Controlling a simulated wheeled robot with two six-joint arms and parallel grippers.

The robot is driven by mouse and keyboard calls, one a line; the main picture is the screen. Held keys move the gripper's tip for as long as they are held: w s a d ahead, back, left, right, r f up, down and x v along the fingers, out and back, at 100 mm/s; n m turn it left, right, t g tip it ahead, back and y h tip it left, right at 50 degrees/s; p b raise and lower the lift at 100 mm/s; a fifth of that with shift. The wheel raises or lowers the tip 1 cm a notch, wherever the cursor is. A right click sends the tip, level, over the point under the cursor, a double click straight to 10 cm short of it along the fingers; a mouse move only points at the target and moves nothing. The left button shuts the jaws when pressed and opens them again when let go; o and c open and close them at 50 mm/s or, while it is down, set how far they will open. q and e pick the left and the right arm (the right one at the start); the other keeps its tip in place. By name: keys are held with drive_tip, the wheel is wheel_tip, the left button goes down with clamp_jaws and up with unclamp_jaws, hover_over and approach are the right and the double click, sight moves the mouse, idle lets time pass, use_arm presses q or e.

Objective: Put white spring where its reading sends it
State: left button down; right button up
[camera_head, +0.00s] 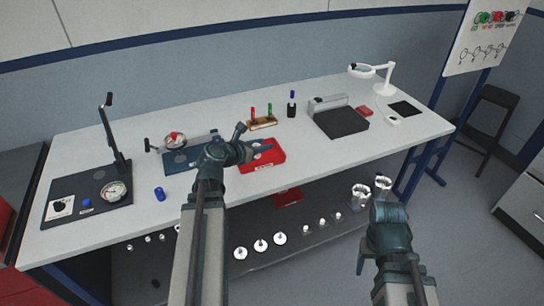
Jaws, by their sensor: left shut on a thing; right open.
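My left gripper (252,145) is over the red tray (278,160) at the middle of the bench. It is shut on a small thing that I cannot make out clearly. I cannot pick out the white spring for certain. My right gripper (376,245) is open and empty, low in front of the bench. A tester with an upright lever and a black base (75,187) stands at the left end, with a round dial (113,191) whose reading is too small to read.
A blue cylinder (160,194) stands near the front edge. Several pale parts lie on the lower shelf (310,248).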

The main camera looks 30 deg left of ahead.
use_arm(q)
drive_tip(key=shift+y, duration=0.3)
drive_tip(key=s+a+f+b, duration=0.1)
drive_tip(key=a+f+b, duration=0.1)
drive_tip(key=s+a+f+b, duration=0.1)
drive_tip(key=a+f+b, duration=0.1)
drive_tip(key=f, duration=0.1)
drive_tip(key=s+a+f+b, duration=0.1)
drive_tip(key=a+f+b, duration=0.1)
drive_tip(key=b, duration=0.1)
drive_tip(key=shift+s+a+f, duration=0.2)
drive_tip(key=shift+s+a, duration=0.1)
drive_tip(key=shift+s+a+f, duration=0.15)
drive_tip(key=shift+s+a, duration=0.1)
drive_tip(key=shift+a, duration=0.1)
drive_tip(key=b, duration=0.1)
hover_over(274, 156)
drive_tip(key=s+a, duration=0.3)
drive_tip(key=a, duration=0.2)
drive_tip(key=shift+w+d+f, duration=0.1)
drive_tip(key=shift+w+f, duration=0.05)
drive_tip(key=shift+f, duration=0.45)
drive_tip(key=shift+w+f+b, duration=0.1)
drive_tip(key=shift+w+b, duration=0.25)
drive_tip(key=shift+w, duration=0.85)
wheel_tip(274, 156, down, 4)
drive_tip(key=b, duration=0.3)
drive_tip(key=shift+s+r, duration=0.1)
drive_tip(key=shift+r, duration=0.15)
